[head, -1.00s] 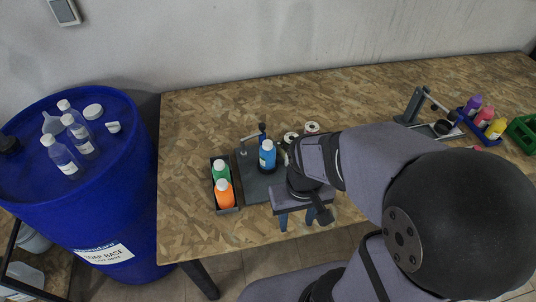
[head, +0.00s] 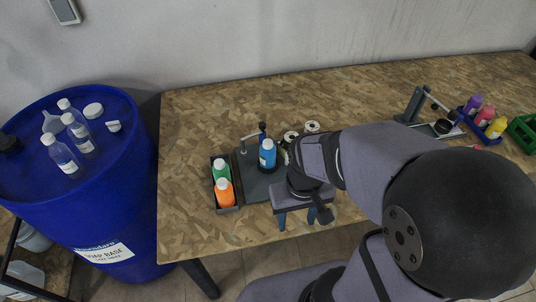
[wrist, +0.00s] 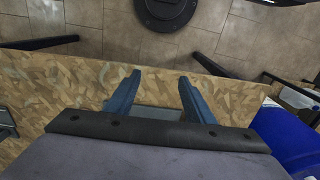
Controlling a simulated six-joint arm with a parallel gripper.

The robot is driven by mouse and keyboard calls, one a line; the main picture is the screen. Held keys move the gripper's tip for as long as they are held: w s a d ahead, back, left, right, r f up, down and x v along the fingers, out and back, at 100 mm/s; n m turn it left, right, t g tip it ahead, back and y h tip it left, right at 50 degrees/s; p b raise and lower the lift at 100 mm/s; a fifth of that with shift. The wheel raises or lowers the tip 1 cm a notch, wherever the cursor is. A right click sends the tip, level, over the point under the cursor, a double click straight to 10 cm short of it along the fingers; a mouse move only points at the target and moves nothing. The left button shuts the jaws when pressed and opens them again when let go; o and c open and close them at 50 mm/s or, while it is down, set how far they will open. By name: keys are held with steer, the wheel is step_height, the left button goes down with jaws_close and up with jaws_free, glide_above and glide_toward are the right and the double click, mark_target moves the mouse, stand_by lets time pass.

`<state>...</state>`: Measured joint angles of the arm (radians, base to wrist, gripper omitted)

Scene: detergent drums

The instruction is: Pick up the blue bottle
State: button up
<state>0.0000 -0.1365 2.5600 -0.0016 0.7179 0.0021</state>
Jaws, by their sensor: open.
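The blue bottle (head: 267,154) stands upright, with a white cap and a pale label, on a dark grey plate (head: 257,187) on the table in the head view. My gripper (head: 299,222) is to its right and nearer the table's front edge, apart from it. In the wrist view my gripper (wrist: 158,92) shows two blue fingers spread apart with nothing between them. The blue bottle is not visible in the wrist view.
A dark tray (head: 228,210) with a green bottle (head: 220,169) and an orange bottle (head: 225,192) stands left of the plate. Two white rolls (head: 312,127) stand behind. A large blue drum (head: 110,190) bearing clear bottles is left of the table (head: 200,115).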

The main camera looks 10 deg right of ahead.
steer(key=w+a+f+t+b, duration=0.1)
steer(key=w+f+t+b, duration=0.35)
steer(key=w, duration=0.95)
steer(key=m+t+b, duration=0.1)
steer(key=t+b, duration=0.1)
steer(key=t, duration=0.6)
glide_toward(270, 147)
steer(key=shift+h, duration=0.4)
steer(key=w+f, duration=0.1)
steer(key=w, duration=0.1)
steer(key=w+f, duration=0.1)
steer(key=f, duration=0.1)
steer(key=w+f, duration=0.1)
steer(key=w, duration=0.1)
steer(key=shift+w+a+f, duration=0.35)
steer(key=shift+w+f, duration=0.05)
steer(key=shift+w+d+r+t, duration=0.2)
steer(key=shift+w+r+t, duration=0.3)
steer(key=shift+w+t, duration=0.1)
steer(key=shift+w, duration=0.1)
steer(key=shift+w+f+h, duration=0.3)
steer(key=shift+w+f, duration=0.1)
steer(key=shift+w, duration=0.45)
steer(key=shift+w+p, duration=0.5)
steer(key=p+x, duration=0.1)
steer(key=x, duration=0.2)
steer(key=shift+r, duration=0.1)
steer(key=shift+w+f, duration=0.3)
steer(key=shift+w, duration=0.3)
